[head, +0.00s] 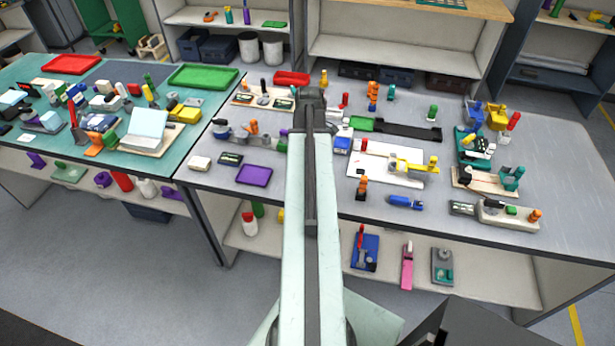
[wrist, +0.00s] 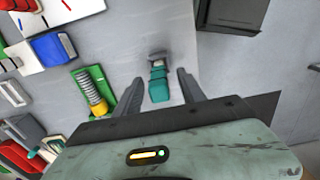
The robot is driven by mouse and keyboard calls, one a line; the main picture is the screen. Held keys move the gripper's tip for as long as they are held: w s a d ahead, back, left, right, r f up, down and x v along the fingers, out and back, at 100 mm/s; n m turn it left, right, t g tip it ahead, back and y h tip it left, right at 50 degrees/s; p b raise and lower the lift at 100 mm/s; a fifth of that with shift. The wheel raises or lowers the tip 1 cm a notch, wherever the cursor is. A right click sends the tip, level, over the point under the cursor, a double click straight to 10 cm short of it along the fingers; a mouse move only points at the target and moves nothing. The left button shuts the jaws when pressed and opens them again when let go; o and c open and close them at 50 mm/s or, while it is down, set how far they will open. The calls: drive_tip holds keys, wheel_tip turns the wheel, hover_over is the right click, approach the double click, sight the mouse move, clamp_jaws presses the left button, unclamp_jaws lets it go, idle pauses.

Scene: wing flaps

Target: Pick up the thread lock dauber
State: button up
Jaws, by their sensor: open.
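In the wrist view, a small teal piece with a grey end (wrist: 158,85), which looks like the thread lock dauber, sits on the grey bench top. My gripper (wrist: 160,76) is open. Its two dark fingers stand on either side of the teal piece, with a visible gap on each side. I cannot tell how high the fingertips are above the bench. In the head view, my arm reaches over the bench, and I cannot pick out the teal piece or the fingers there.
In the wrist view, a yellow piece with a grey coil (wrist: 91,93) lies left of the fingers. A blue box (wrist: 53,48) is further left, red pieces (wrist: 18,157) at lower left. A dark flat object (wrist: 235,12) is at upper right. Bare bench surrounds the teal piece.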

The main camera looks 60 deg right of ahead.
wheel_tip(320, 180, down, 5)
drive_tip(key=b, duration=0.4)
drive_tip(key=shift+w, duration=0.1)
drive_tip(key=shift+r, duration=0.2)
clamp_jaws()
